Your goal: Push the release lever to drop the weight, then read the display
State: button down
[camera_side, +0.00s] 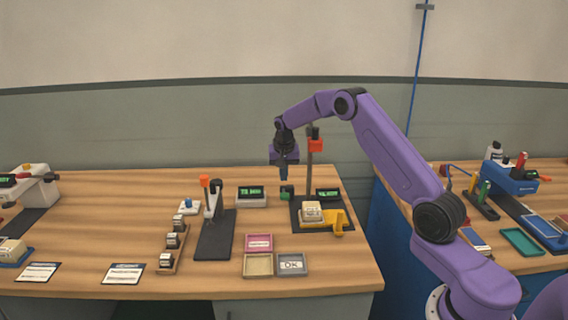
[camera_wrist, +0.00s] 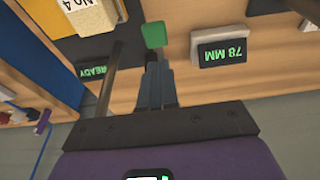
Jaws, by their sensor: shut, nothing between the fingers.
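My gripper (camera_side: 284,179) is shut and empty, pointing down just left of the post of a drop-test stand (camera_side: 298,221). A green paddle (camera_side: 287,192), probably the release lever, is right by the fingertips. In the wrist view the green paddle (camera_wrist: 154,35) lies just beyond my fingertips (camera_wrist: 154,62); I cannot tell whether they touch. An orange-red block (camera_side: 315,145), possibly the weight, is high on the post. A pale block (camera_side: 311,209) sits on the stand's base, marked No.4 in the wrist view (camera_wrist: 88,15). The stand's display (camera_wrist: 93,74) appears to read READY.
A separate display (camera_side: 251,197) reads 78 MM, also in the wrist view (camera_wrist: 219,50). A yellow piece (camera_side: 338,222) is at the stand's front. Pink (camera_side: 258,243), tan (camera_side: 257,265) and grey OK (camera_side: 292,264) trays lie nearer. A second black stand (camera_side: 215,235) is left.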

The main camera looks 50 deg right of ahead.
aim_at(284, 194)
jog(key=shift+s+a+f, duration=0.1)
jog(key=shift+f, duration=2.5)
jog(key=shift+s+a+f, duration=0.25)
jog(key=shift+f, duration=0.6)
jog(key=shift+s+a+f, duration=0.25)
jog(key=shift+s+f, duration=0.05)
jog(key=shift+f, duration=0.55)
jog(key=shift+s+a+f, duration=0.25)
jog(key=shift+f, duration=0.6)
jog(key=shift+r, duration=0.1)
jog(key=s+a+r, duration=0.2)
jog(key=r, duration=0.4)
jog(key=s+a+r, duration=0.2)
jog(key=r, duration=0.4)
jog(key=shift+s+a, duration=0.4)
